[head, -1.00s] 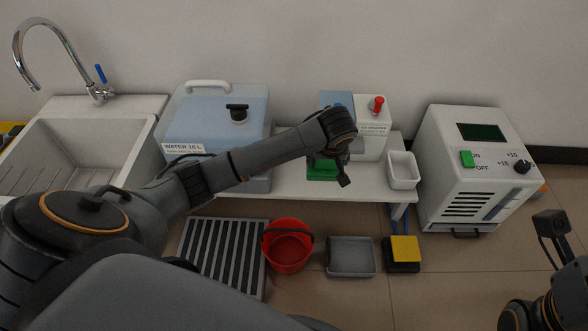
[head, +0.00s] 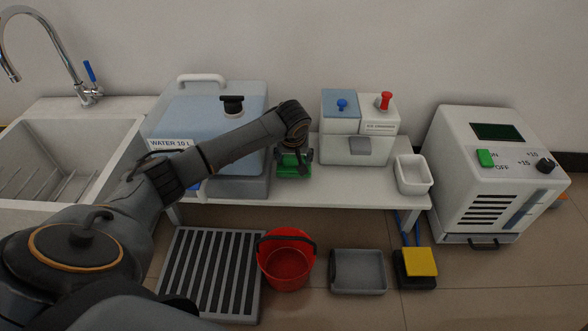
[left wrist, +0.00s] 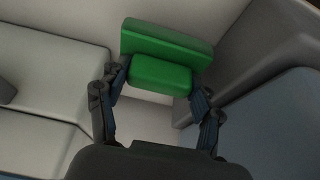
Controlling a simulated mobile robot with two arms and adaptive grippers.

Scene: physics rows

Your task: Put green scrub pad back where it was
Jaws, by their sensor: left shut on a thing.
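The green scrub pad (head: 294,170) is a green slab with a smaller raised green block on it. My left gripper (head: 293,157) is shut on it, over the white bench (head: 350,182), just right of the water tank. The left wrist view shows the pad's broad slab (left wrist: 165,42) and its block between the two fingers of the left gripper (left wrist: 160,85). I cannot tell whether the pad touches the bench top. My right gripper is not in view.
The water tank (head: 205,115) stands left of the pad, the ice dispenser (head: 345,148) to the right, then a small white tub (head: 413,176). A red bucket (head: 287,265), grey tray (head: 357,272) and yellow-topped pedal (head: 420,262) are on the floor. Bench between pad and tub is clear.

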